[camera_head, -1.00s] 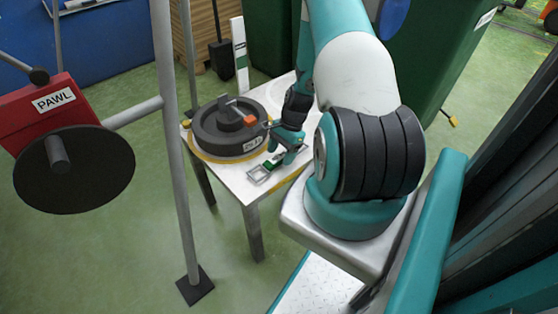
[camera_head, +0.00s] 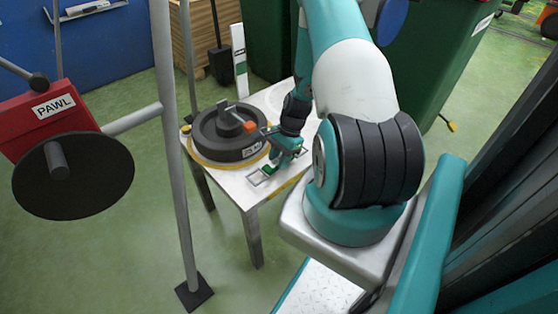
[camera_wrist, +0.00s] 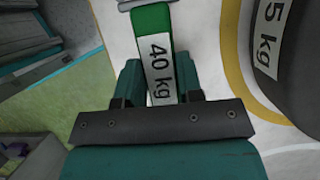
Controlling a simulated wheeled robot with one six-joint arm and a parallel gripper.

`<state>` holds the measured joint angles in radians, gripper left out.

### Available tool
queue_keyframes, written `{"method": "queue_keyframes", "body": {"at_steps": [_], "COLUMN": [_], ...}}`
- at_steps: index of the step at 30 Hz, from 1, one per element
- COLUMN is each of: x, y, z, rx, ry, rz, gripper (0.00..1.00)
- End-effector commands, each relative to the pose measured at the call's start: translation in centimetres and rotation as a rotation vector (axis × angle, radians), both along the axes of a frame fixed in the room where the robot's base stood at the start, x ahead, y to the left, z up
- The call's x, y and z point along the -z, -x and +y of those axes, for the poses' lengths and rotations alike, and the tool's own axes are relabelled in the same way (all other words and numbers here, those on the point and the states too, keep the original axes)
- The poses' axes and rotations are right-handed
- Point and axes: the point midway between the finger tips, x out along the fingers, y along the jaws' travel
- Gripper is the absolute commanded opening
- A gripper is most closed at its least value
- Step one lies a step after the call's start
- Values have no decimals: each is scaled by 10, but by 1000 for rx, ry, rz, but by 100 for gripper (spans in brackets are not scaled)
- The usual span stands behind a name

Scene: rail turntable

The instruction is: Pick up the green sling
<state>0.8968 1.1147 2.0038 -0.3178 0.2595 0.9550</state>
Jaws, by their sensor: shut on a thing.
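The green sling (camera_wrist: 153,22) is a green strap with a white "40 kg" label, shown in the wrist view. My gripper (camera_wrist: 158,88) is shut on it, one finger on each side of the strap. A grey metal piece shows at the strap's far end, cut off by the picture edge. In the head view the sling (camera_head: 268,170) is a small green patch at the front of the white table (camera_head: 262,191), under my gripper (camera_head: 279,161). I cannot tell whether it touches the table.
A dark round weight (camera_head: 216,149) with an orange block on top stands beside the sling, inside a yellow ring. A grey post (camera_head: 178,170) rises left of the table, near a red PAWL box (camera_head: 45,103) and black disc. Green bins (camera_head: 430,70) stand behind.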

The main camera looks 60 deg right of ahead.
Motion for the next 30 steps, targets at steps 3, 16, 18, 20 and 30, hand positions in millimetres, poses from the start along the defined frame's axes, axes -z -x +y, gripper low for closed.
{"method": "queue_keyframes", "body": {"at_steps": [3, 16, 18, 20, 30], "x": [-19, -138, -154, -165, -193], "y": [-1, -1, -1, -1, 0], "z": [-1, -1, -1, 0, 0], "rx": [0, 1, 1, 0, 0], "ry": [3, 4, 4, 3, 1], "rz": [-3, -3, -3, -4, -1], "gripper": [4, 4, 4, 4, 4]}}
